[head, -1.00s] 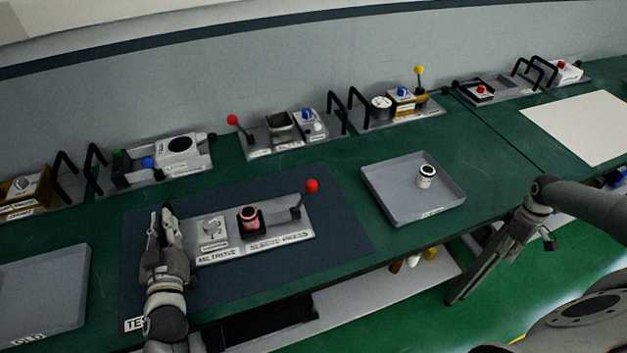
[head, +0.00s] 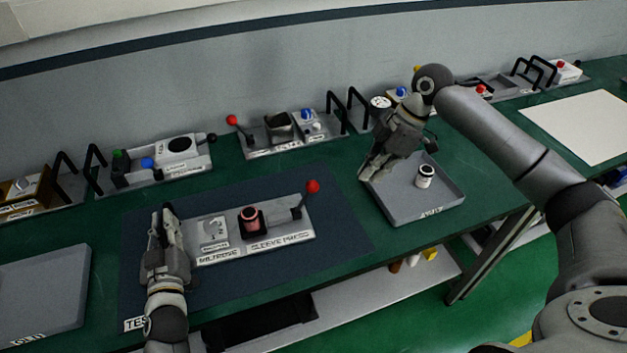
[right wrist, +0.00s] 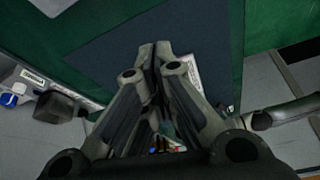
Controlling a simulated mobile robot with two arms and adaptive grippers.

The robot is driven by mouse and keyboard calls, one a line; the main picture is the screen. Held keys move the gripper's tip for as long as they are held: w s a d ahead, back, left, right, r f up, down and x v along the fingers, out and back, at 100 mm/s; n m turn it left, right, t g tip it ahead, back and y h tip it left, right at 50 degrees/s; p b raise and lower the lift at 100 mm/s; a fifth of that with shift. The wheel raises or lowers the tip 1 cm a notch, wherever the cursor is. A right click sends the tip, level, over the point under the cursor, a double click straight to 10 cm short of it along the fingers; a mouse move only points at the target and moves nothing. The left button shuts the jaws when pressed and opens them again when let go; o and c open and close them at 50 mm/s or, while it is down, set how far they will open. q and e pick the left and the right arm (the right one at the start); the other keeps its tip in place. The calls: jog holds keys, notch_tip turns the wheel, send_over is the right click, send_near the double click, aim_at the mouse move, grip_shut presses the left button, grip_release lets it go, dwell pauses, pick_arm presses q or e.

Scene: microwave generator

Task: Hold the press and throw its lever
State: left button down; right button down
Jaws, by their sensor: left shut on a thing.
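The sleeve press (head: 262,245) is a grey plate with a pink cylinder (head: 251,220) in a black holder, a knob on a small block, and a lever with a red ball (head: 313,187) at its right end. The lever stands up, tilted slightly right. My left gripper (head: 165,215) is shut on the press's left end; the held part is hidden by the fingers. My right gripper (head: 367,174) is shut and empty above the left rim of the right-hand tray, right of the red ball. Its fingertips (right wrist: 155,48) are together in the right wrist view, where they cover most of the press.
The grey tray (head: 398,215) on the right holds a white and black cylinder (head: 425,176). Another grey tray (head: 45,290) lies at the left. Several devices with handles and levers line the wall. The dark mat (head: 340,235) is bare right of the press.

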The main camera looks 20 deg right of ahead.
jog(key=w+a+r+n+t, duration=0.1)
jog(key=w+a+r+n, duration=0.1)
jog(key=a+r, duration=0.35)
jog(key=d+x, duration=0.1)
jog(key=x, duration=1)
jog(key=shift+w+f+t, duration=0.2)
jog(key=shift+w+t, duration=0.05)
jog(key=shift+t, duration=0.05)
jog(key=shift+d, duration=0.1)
dwell(0.9)
